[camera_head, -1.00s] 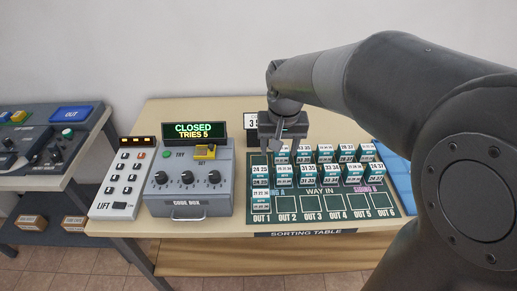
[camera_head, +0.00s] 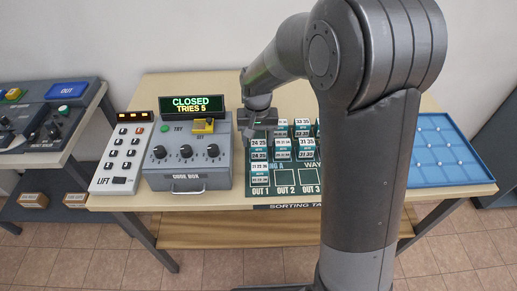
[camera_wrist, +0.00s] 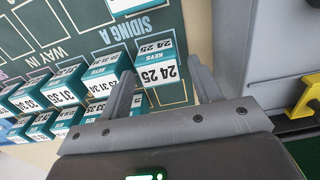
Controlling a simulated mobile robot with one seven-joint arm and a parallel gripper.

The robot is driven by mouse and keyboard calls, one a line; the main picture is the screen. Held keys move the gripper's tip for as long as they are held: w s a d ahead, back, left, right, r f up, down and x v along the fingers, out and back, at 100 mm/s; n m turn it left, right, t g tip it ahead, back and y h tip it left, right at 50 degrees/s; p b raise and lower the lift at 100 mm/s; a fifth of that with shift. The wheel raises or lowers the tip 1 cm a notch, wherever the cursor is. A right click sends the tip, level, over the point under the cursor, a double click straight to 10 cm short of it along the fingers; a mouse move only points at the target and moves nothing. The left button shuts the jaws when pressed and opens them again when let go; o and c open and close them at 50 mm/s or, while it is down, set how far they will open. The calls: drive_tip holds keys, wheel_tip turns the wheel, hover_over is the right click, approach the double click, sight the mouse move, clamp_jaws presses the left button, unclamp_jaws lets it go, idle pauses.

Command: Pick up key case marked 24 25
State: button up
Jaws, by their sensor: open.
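The key case marked 24 25 (camera_head: 259,155) is a teal and white block in the OUT 1 column of the sorting board. In the wrist view, the key case (camera_wrist: 153,68) shows its 24 25 label between my two fingers. My gripper (camera_head: 258,130) is open and empty, just behind and above the case in the head view. In the wrist view, my gripper (camera_wrist: 161,68) has one finger on each side of the case. Its height over the case is hard to tell. My arm hides the board's right part in the head view.
Another case (camera_head: 260,173) stands in front in the same column. Neighbouring cases (camera_head: 282,148) stand close to the right. The grey code box (camera_head: 186,160) is close on the left. A blue tray (camera_head: 445,150) lies at the table's right end.

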sight(258, 145)
wheel_tip(258, 145, down, 5)
drive_tip(key=shift+d+r, duration=0.15)
drive_tip(key=c, duration=0.8)
drive_tip(key=shift+r, duration=0.1)
